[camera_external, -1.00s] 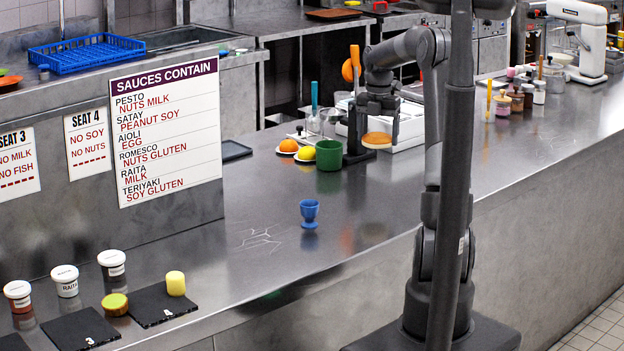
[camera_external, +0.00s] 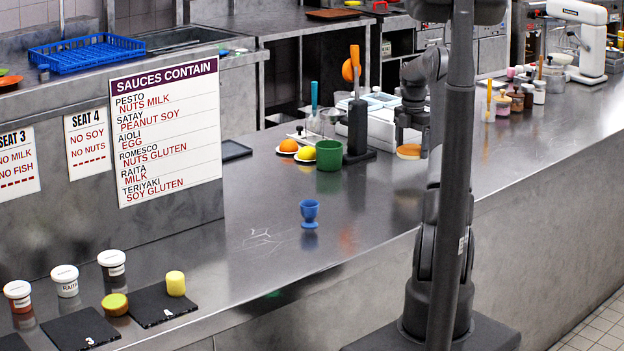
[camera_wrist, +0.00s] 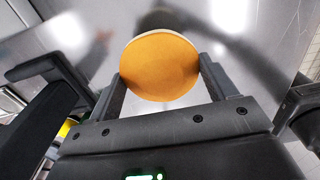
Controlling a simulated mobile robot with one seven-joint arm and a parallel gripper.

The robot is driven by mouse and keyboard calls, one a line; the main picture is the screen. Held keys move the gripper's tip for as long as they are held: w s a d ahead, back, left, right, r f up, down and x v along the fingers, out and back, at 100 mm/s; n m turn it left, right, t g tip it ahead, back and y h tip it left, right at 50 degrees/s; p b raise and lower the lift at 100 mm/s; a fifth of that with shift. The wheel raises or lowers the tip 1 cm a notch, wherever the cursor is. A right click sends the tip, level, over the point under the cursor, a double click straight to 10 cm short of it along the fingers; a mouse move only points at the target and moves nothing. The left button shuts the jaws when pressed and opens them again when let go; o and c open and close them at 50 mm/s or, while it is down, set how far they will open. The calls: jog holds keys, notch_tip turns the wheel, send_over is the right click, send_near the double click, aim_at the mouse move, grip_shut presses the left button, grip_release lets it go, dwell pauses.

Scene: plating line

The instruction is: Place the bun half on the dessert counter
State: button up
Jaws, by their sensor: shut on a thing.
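The bun half (camera_external: 408,152) is a flat round piece with an orange-tan face. My gripper (camera_external: 409,146) is shut on it and holds it above the steel counter (camera_external: 370,215), to the right of the black stand with the orange handle. In the wrist view the bun half (camera_wrist: 160,67) sits between the two fingers of my gripper (camera_wrist: 163,80), its round face toward the camera. Steel surface shows beyond it. No label in view marks which part is the dessert counter.
A green cup (camera_external: 329,155), an orange (camera_external: 288,145) and a lemon on plates, and a black stand (camera_external: 358,125) are left of my gripper. Several jars (camera_external: 515,100) stand to the right. A blue egg cup (camera_external: 310,213) stands nearer. The counter's middle is largely clear.

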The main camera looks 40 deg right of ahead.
aim_at(403, 149)
jog(key=w+f, duration=0.1)
jog(key=w+a, duration=0.1)
jog(key=shift+w+f, duration=0.3)
jog(key=shift+f, duration=2.05)
jog(key=shift+f, duration=0.1)
jog(key=o, duration=0.9)
jog(key=shift+o, duration=0.2)
